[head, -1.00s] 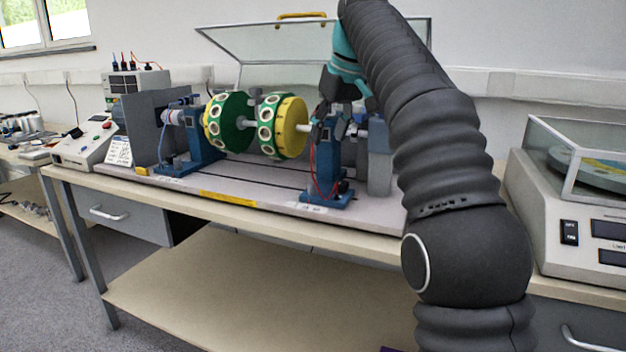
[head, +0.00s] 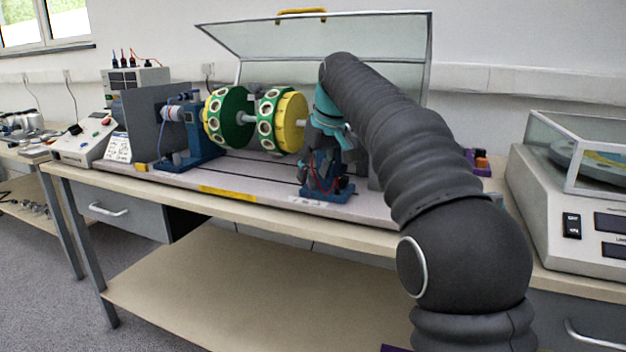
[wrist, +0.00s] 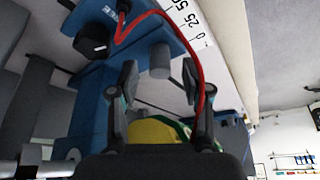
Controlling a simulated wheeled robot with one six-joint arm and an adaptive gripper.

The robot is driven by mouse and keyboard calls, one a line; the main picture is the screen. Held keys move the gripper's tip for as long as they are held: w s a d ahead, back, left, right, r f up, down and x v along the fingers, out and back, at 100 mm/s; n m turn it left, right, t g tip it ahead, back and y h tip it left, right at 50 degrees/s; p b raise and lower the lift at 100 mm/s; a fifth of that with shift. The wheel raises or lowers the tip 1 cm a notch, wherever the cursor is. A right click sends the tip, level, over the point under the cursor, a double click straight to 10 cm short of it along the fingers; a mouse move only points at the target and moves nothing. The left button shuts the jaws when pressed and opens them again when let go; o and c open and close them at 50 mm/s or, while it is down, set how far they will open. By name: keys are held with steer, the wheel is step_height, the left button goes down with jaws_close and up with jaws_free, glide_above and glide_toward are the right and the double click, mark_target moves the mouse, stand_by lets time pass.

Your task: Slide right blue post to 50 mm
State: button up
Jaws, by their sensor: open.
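The right blue post (head: 332,191) stands on the pale base plate in the head view, its upper part largely hidden behind my teal wrist. In the wrist view the post (wrist: 90,105) is at the left, with its blue foot, a black knob (wrist: 91,44) and a red cable (wrist: 148,14). A short grey peg (wrist: 160,62) on the foot shows between my fingertips. My gripper (wrist: 161,77) is open, one finger on each side of the peg in the picture; I cannot tell whether either touches it. A printed scale (wrist: 190,22) with 0, 25 and 50 lies beside the foot.
A green and yellow rotor (head: 290,122) sits left of the post, close to my wrist. Another blue post (head: 205,150) stands further left. A raised clear cover (head: 375,45) is behind. A white instrument (head: 560,225) stands on the bench at the right.

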steer(key=shift+x, duration=0.8)
steer(key=shift+c, duration=0.2)
jaws_close()
